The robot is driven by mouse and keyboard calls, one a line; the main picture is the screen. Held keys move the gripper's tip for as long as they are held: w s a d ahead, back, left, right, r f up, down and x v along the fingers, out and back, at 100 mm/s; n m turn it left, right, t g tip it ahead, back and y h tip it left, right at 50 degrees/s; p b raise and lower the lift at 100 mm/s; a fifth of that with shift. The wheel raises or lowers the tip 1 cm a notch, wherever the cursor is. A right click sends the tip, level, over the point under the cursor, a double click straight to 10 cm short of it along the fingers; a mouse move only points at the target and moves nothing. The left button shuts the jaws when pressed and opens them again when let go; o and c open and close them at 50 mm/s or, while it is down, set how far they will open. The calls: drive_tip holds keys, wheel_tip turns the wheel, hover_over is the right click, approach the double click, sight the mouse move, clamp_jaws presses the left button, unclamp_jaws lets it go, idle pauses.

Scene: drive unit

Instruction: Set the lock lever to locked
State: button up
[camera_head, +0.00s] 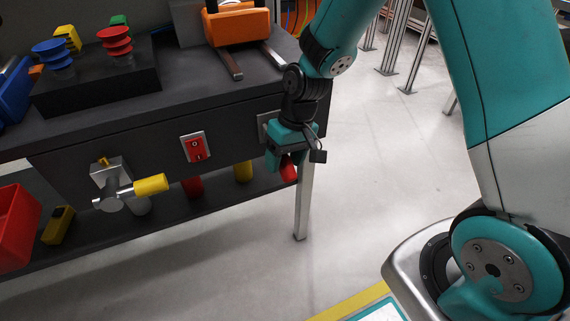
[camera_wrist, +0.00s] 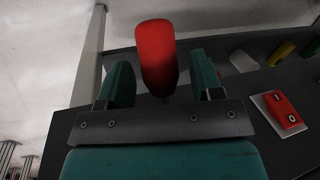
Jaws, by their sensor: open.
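A lever with a red handle (camera_head: 288,168) is on the front panel near the bench's right corner. Its grey mounting plate (camera_head: 264,126) is partly hidden behind my gripper (camera_head: 281,157). In the wrist view, the red handle (camera_wrist: 157,55) stands between the two teal fingers of my gripper (camera_wrist: 163,82), with a gap on each side. The fingers are open. Another lever with a yellow handle (camera_head: 151,185) sticks out from a grey fixture at the panel's left. No label shows which lever is the lock lever.
A red rocker switch (camera_head: 196,147) is between the levers; it also shows in the wrist view (camera_wrist: 285,108). A bench leg (camera_head: 303,205) stands below the gripper. A lower shelf (camera_head: 170,216) holds coloured items.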

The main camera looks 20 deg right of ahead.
drive_tip(key=shift+a+f, duration=0.1)
drive_tip(key=shift+f, duration=0.3)
drive_tip(key=shift+c, duration=0.4)
clamp_jaws()
drive_tip(key=r+g+p, duration=0.1)
drive_tip(key=p, duration=0.2)
drive_tip(key=shift+s+r+p, duration=0.15)
drive_tip(key=shift+r+p, duration=0.15)
drive_tip(key=shift+p, duration=0.05)
drive_tip(key=shift+s+r+g+p, duration=0.15)
drive_tip(key=shift+r+g+p, duration=0.1)
drive_tip(key=shift+g+p, duration=0.7)
drive_tip(key=shift+s+m+p, duration=0.1)
drive_tip(key=shift+m+p, duration=0.2)
drive_tip(key=shift+p, duration=0.3)
drive_tip(key=shift+f, duration=0.1)
